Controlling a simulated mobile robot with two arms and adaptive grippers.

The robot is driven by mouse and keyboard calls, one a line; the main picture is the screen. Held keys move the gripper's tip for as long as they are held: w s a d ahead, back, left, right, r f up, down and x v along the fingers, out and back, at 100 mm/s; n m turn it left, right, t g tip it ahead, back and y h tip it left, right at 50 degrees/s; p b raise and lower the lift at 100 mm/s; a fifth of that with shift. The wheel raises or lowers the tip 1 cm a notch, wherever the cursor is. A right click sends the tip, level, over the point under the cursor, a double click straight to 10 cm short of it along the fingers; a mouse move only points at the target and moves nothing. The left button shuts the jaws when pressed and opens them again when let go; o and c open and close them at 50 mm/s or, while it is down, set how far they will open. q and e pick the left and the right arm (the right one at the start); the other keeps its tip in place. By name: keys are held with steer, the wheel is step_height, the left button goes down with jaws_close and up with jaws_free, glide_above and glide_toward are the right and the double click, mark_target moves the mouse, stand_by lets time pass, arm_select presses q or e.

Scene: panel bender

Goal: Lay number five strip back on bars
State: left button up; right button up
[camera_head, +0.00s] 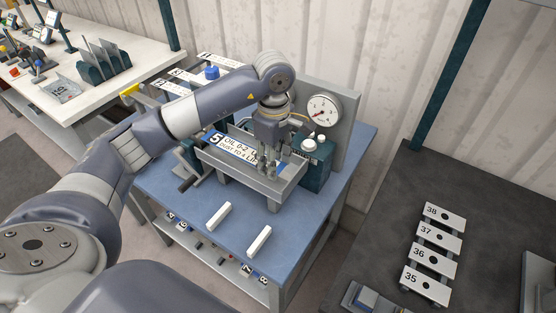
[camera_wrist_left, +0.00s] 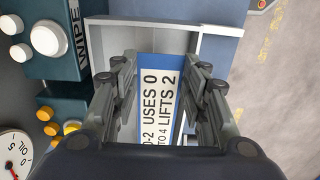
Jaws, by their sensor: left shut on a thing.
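The number five strip (camera_head: 232,149), a white plate with a blue border and black lettering, lies in or just over a grey tray (camera_head: 258,191) at the machine. My left gripper (camera_head: 266,168) reaches down over its right part and hides the end of its text. In the left wrist view the strip (camera_wrist_left: 158,94) runs between the two fingers (camera_wrist_left: 165,95), which are shut on its long edges. I cannot tell if it touches the tray floor. Two white bars (camera_head: 218,216) (camera_head: 259,240) lie apart on the blue table in front of the tray. My right gripper is not in view.
A dial gauge (camera_head: 322,110) and a teal block with knobs (camera_head: 313,158) stand right of the tray. More numbered strips (camera_head: 170,90) lie behind my arm. The blue table (camera_head: 190,211) is clear around the bars. Plates 35 to 38 (camera_head: 432,256) lie on a dark table.

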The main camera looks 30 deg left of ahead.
mark_target(278, 162)
arm_select(q)
steer(key=shift+w+r, duration=0.1)
steer(key=shift+w, duration=0.35)
steer(key=f+p, duration=0.1)
steer(key=w+f+p, duration=0.1)
steer(key=shift+f, duration=0.65)
steer(key=shift+s+f, duration=0.1)
steer(key=shift+f, duration=0.4)
steer(key=o, duration=1)
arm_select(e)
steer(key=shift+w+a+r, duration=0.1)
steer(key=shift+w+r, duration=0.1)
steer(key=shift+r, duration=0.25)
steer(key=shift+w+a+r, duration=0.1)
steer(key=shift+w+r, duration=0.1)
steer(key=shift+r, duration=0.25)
arm_select(q)
steer(key=shift+r, duration=0.1)
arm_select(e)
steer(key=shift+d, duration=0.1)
